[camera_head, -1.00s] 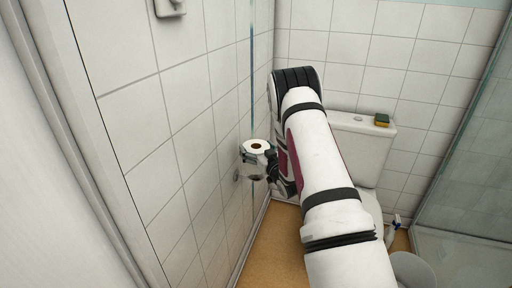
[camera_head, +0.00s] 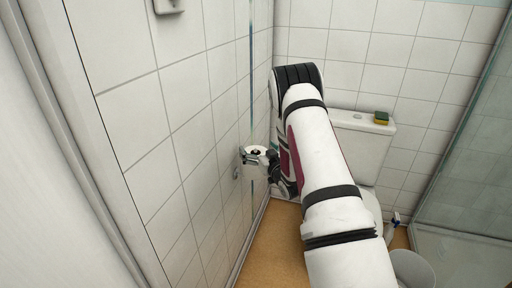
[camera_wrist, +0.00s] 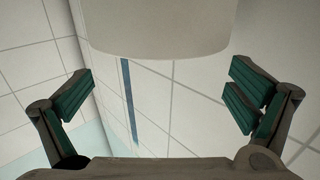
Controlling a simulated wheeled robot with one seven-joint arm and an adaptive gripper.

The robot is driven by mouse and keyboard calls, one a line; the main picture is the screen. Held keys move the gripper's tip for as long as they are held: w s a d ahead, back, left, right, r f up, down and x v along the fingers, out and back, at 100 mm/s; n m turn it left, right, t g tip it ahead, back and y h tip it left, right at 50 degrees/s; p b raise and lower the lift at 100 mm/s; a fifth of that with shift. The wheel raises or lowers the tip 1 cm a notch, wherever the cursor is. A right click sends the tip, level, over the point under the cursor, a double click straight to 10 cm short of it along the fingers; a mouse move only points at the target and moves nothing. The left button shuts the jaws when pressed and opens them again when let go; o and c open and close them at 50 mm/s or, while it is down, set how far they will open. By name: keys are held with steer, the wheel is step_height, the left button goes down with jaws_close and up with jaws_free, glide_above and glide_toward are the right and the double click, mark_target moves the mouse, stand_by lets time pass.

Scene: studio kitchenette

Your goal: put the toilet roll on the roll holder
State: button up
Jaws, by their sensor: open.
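The white toilet roll (camera_head: 255,149) is upright beside the tiled left wall, partly hidden by my gripper (camera_head: 257,157). A small dark shape shows in its core; I cannot tell whether it is the holder's post. A small grey fitting on the wall, seemingly part of the roll holder (camera_head: 236,173), shows just below and left of the roll. In the wrist view, the roll (camera_wrist: 155,28) fills the top middle. My gripper's green-padded fingers (camera_wrist: 162,90) are wide open on either side, with visible gaps to the roll.
The tiled wall (camera_head: 190,130) is close to the left of my gripper. A toilet cistern (camera_head: 355,145) with a sponge (camera_head: 381,118) on it stands behind my arm. A glass shower panel (camera_head: 465,150) is at the right, and a bin (camera_head: 412,270) at lower right.

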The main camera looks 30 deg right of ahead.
steer(key=s+a, duration=0.1)
steer(key=s, duration=0.9)
steer(key=shift+s+a, duration=0.2)
steer(key=shift+s, duration=0.1)
steer(key=shift+r, duration=0.1)
